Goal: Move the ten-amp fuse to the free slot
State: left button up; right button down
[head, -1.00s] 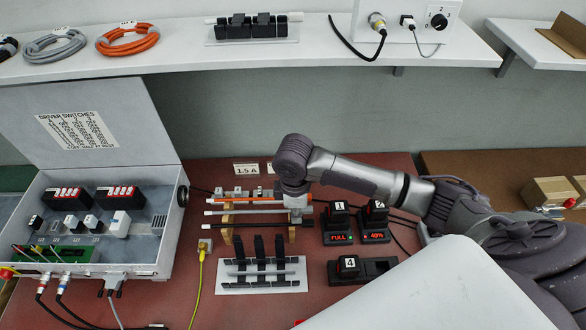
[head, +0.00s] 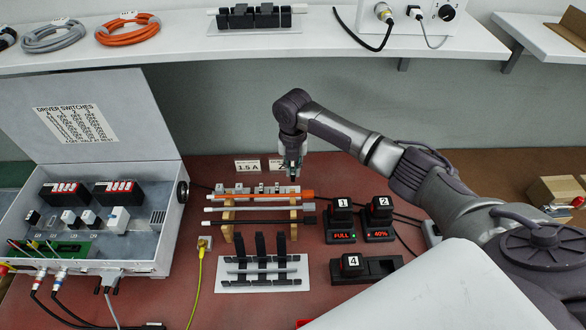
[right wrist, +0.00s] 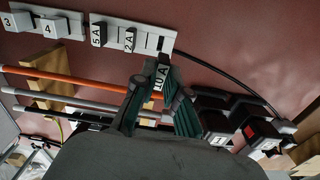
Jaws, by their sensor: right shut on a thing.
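My right gripper (head: 291,170) is shut on the ten-amp fuse, a small block whose "10 A" label shows in the right wrist view (right wrist: 160,78). It hangs above the right end of the pale fuse strip (head: 225,191). In the right wrist view the strip (right wrist: 149,40) lies just beyond the fingertips. On it stand fuses marked 5A (right wrist: 98,35) and 2A (right wrist: 129,40), and blocks marked 3 and 4. A small dark slot (right wrist: 160,44) shows near the strip's end with nothing in it. The fuse is apart from the strip. My left gripper is not in view.
Orange, grey and black rods lie across a wooden rack (head: 226,230) before the strip. A "1.5 A" card (head: 247,166) stands behind, with another card partly hidden by the gripper. Battery chargers (head: 341,237) stand to the right, an open switch case (head: 150,255) to the left.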

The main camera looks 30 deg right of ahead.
aim_at(293, 181)
jog(key=shift+w+f+n, duration=0.2)
jog(key=shift+w+n, duration=0.1)
jog(key=shift+n, duration=0.1)
jog(key=shift+f, duration=0.1)
notch_tip(293, 181, down, 4)
jog(key=b, duration=0.4)
jog(key=shift+d+f+b, duration=0.1)
jog(key=shift+b, duration=0.3)
jog(key=shift+f+b, duration=0.4)
jog(key=shift+f, duration=0.6)
jog(key=shift+p, duration=0.5)
jog(key=shift+f+b, duration=0.4)
jog(key=shift+f, duration=0.2)
dwell(0.6)
jog(key=c, duration=1.1)
grip_release()
jog(key=shift+c, duration=0.2)
